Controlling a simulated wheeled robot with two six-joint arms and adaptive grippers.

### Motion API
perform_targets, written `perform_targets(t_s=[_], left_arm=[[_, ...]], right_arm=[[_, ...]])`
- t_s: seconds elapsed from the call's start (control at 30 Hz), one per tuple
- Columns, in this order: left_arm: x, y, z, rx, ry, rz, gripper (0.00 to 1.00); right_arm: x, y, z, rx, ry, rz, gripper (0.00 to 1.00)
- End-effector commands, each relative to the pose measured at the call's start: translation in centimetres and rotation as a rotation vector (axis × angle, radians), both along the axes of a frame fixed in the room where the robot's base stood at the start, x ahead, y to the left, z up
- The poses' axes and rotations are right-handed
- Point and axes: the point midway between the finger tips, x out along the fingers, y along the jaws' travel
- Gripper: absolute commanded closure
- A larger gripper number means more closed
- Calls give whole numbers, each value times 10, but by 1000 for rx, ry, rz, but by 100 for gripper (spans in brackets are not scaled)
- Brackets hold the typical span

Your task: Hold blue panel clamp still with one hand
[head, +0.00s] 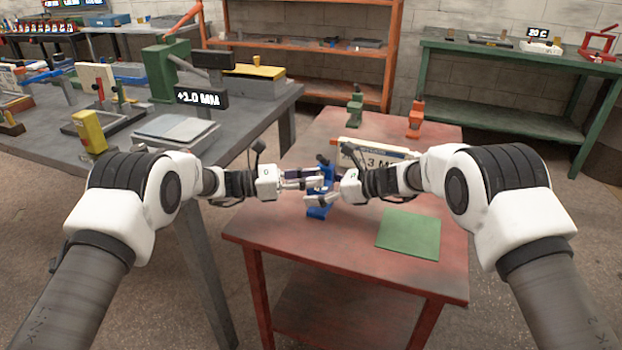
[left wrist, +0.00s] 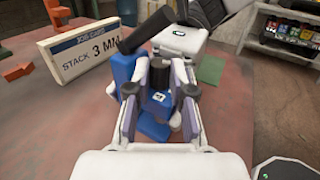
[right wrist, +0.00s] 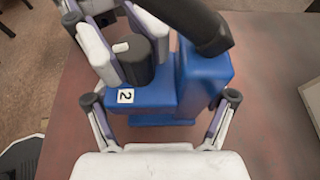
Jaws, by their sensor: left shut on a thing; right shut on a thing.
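The blue panel clamp (head: 318,212) stands upright on the red table, between my two grippers. Its blue body carries a white label marked 2 and a black lever in the right wrist view (right wrist: 205,75). My right gripper (right wrist: 160,118) is shut on the clamp's blue body, one finger on each side. My left gripper (left wrist: 160,105) is shut on the dark round knob (right wrist: 145,62) at the clamp's side. The clamp also shows in the left wrist view (left wrist: 124,68), partly hidden by the fingers.
A job card (left wrist: 92,48) reading STACK 3 MM stands behind the clamp. A green mat (head: 408,235) lies at the front right. A green clamp (head: 354,105) and an orange clamp (head: 415,117) stand at the back. A grey bench with a +1.0 MM display (head: 201,98) is at left.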

Motion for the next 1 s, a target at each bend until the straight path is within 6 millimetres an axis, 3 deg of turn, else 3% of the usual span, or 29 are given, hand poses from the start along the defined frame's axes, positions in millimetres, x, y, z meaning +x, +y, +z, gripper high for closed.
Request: perform_targets(t_s=[0.4, 1.0], left_arm=[[6, -1, 0, -7, -3, -201, 100], [4, -1, 0, 0, 1, -258, 100]], right_arm=[[-1, 1, -2, -2, 2, 3, 70], [-1, 1, -2, -2, 3, 2, 70]])
